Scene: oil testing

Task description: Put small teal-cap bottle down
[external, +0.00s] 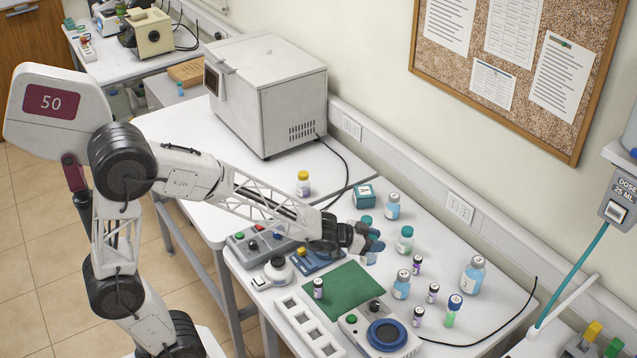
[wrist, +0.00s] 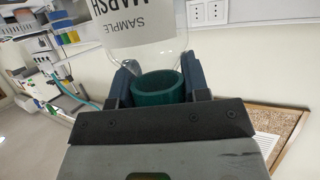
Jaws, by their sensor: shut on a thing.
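My gripper (external: 371,240) is shut on a small teal-cap bottle (external: 367,221), over the right-hand table behind the green mat. In the wrist view the teal cap (wrist: 158,88) sits between the two dark fingers of my gripper (wrist: 158,90). Beyond it is the clear bottle body with a white label reading "SAMPLE" and "MARSH", upside down in that view. The external view shows the bottle roughly upright, its middle hidden by the fingers. I cannot tell whether its base touches the table.
Several small vials and bottles crowd the right. The green mat (external: 347,288) is mostly bare. A white rack (external: 300,322) lies in front.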

